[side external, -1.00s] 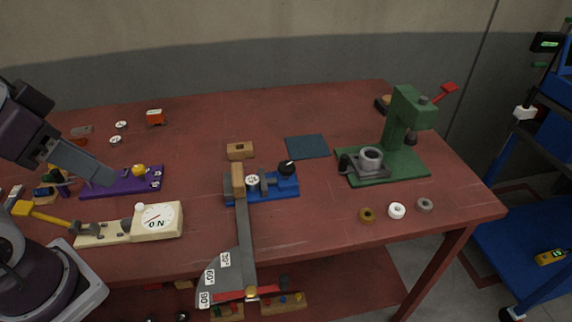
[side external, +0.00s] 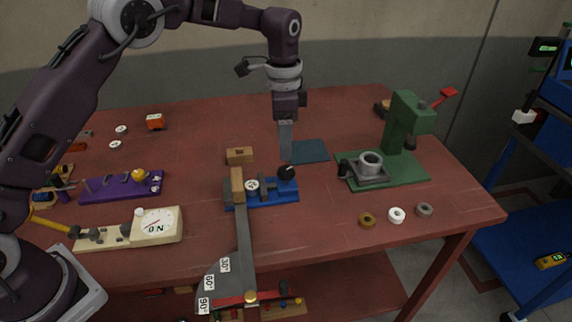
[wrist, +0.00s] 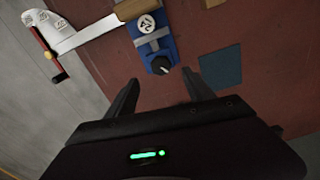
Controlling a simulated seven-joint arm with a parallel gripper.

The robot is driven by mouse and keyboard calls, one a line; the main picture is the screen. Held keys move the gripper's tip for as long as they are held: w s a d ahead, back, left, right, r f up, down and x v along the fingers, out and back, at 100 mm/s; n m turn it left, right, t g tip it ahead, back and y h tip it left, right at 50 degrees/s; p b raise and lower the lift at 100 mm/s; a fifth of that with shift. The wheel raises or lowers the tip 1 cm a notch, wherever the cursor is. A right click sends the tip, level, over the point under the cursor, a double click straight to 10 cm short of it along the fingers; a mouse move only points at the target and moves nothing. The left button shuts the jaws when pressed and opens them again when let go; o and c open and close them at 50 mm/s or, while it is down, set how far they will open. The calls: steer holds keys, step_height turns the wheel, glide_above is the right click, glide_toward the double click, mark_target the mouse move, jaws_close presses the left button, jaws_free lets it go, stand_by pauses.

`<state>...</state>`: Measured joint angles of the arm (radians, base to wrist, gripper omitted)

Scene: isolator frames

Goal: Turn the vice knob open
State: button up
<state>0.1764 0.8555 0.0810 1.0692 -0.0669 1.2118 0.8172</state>
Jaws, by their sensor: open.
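The blue vice (side external: 262,198) lies on the red table with a black knob (side external: 287,172) at its right end. The knob has a pale pointer mark. The vice and knob (wrist: 161,65) also show in the wrist view. My gripper (side external: 286,160) points down just above the knob in the side view. In the wrist view my gripper (wrist: 160,80) is open, with one finger on either side of the knob's line and nothing between them. Whether a finger touches the knob cannot be told. A white round dial (side external: 252,186) sits on the vice, beside a wooden-handled lever (side external: 238,185).
A green press (side external: 405,140) with a grey cup stands to the right. A wooden block (side external: 240,156) and a dark blue mat (side external: 312,151) lie behind the vice. A cream dial box (side external: 157,226) and purple fixture (side external: 120,187) are at left. Several rings lie at front right.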

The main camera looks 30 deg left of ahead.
mark_target(287, 170)
step_height(287, 170, down, 8)
steer(key=shift+w+d+f, duration=0.1)
steer(key=shift+w, duration=0.05)
jaws_close()
stand_by(0.3)
steer(key=shift+n, duration=0.3)
steer(key=n, duration=0.5)
steer(key=shift+n, duration=0.4)
steer(key=n, duration=0.5)
steer(key=shift+n, duration=0.3)
